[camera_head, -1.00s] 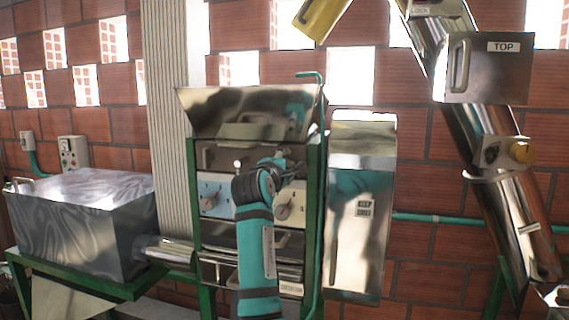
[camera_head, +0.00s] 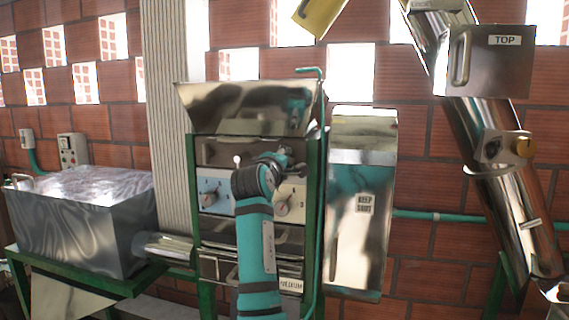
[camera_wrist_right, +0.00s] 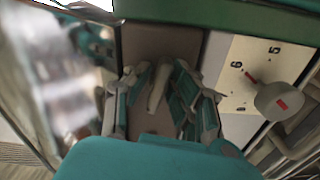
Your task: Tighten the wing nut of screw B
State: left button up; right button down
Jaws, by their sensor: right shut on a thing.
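My right gripper (camera_head: 289,162) reaches the front of the green-framed machine, between its two dial plates. In the right wrist view the fingers (camera_wrist_right: 165,92) stand on both sides of a pale, narrow wing nut (camera_wrist_right: 158,88) and are shut on it, in front of a brown-grey panel. No letter shows beside it, so I cannot tell from the picture whether it is that of screw B. In the head view my own wrist hides the nut. My left gripper is not in view.
A numbered dial plate with a grey knob (camera_wrist_right: 280,101) is close to the right of the fingers. A knob (camera_head: 238,161) sticks out left of my wrist. The metal hopper (camera_head: 250,104) is above. A steel box (camera_head: 362,200) stands right, a grey tank (camera_head: 85,215) left.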

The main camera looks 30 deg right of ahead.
jog(key=m+b, duration=0.1)
jog(key=m, duration=0.1)
jog(key=m+b, duration=0.1)
jog(key=m, duration=0.1)
jog(key=shift+f, duration=0.35)
jog(key=m+b, duration=0.1)
jog(key=m, duration=0.3)
jog(key=shift+w+a+b, duration=0.1)
jog(key=shift+b, duration=0.2)
jog(key=m+b, duration=0.1)
jog(key=m, duration=0.2)
jog(key=shift+w+f+m, duration=0.1)
jog(key=shift+m, duration=0.3)
jog(key=shift+a+m+b, duration=0.1)
jog(key=shift+m+b, duration=0.5)
jog(key=shift+m, duration=1.2)
jog(key=c, duration=1.2)
grip_release()
